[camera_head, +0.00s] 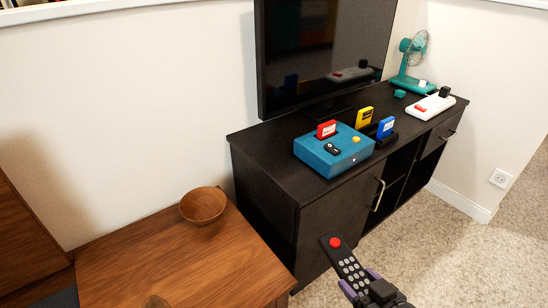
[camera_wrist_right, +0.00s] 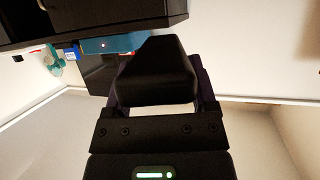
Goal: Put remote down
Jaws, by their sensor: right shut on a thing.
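The remote (camera_head: 346,262) is dark with a red button and several pale buttons. My right gripper (camera_head: 362,287) is shut on its lower end and holds it up, in front of the black cabinet (camera_head: 273,155) at the bottom of the head view. In the right wrist view the remote (camera_wrist_right: 157,72) is a dark block between the fingers, its button face not visible. The wooden table (camera_head: 190,262) is to the left of the remote in the head view. My left gripper is not in view.
On the cabinet stand a blue console (camera_head: 318,163) with red, yellow and blue cartridges nearby, a television (camera_head: 320,50), a white console (camera_head: 430,106) and a teal fan (camera_head: 408,80). A wooden bowl (camera_head: 203,205) is on the table, whose front is mostly clear.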

